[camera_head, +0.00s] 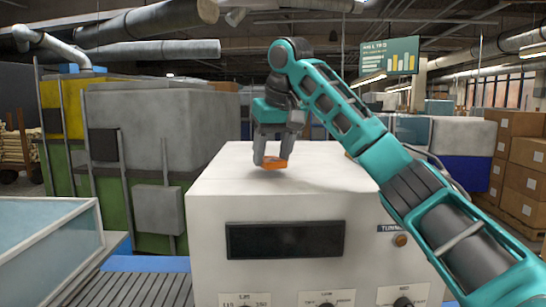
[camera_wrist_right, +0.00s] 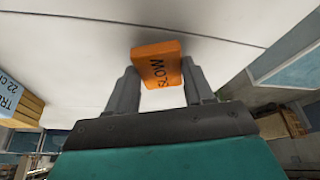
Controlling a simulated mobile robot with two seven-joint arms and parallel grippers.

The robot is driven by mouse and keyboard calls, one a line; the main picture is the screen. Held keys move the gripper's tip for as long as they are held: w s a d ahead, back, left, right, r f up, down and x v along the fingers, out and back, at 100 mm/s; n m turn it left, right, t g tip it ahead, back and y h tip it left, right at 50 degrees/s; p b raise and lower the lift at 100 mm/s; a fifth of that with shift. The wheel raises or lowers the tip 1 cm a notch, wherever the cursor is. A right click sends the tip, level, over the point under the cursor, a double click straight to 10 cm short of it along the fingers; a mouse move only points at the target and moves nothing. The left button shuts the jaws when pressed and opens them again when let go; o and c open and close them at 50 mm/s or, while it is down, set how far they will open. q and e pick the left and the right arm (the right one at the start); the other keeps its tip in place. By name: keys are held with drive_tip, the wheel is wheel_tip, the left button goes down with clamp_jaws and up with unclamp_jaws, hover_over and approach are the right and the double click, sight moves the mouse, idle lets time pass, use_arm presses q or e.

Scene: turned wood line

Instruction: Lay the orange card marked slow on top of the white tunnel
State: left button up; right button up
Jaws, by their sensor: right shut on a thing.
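The white tunnel (camera_head: 213,210) is a large box with a flat top and a dark window in its front. My right gripper (camera_head: 271,161) points down over that top, shut on the orange card (camera_head: 275,164). In the right wrist view the card (camera_wrist_right: 157,62), lettered SLOW, sits between the two grey fingers (camera_wrist_right: 158,88). The tunnel's white top (camera_wrist_right: 75,55) spreads behind it. The card is low over the top; I cannot tell if it touches. My left gripper is out of view.
A roller conveyor (camera_head: 135,288) and a clear-sided bin (camera_head: 45,245) lie at the front left. Grey and green machines (camera_head: 130,130) stand behind. Cardboard boxes (camera_head: 520,160) are stacked at the right. The tunnel's top around the card looks clear.

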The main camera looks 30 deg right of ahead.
drive_tip(key=shift+d+f, duration=0.3)
drive_tip(key=shift+f, duration=0.5)
drive_tip(key=shift+a+r, duration=0.1)
drive_tip(key=shift+a, duration=0.1)
drive_tip(key=o, duration=1)
drive_tip(key=shift+r, duration=0.25)
drive_tip(key=v, duration=1.1)
drive_tip(key=shift+s+r, duration=0.2)
drive_tip(key=shift+s, duration=0.05)
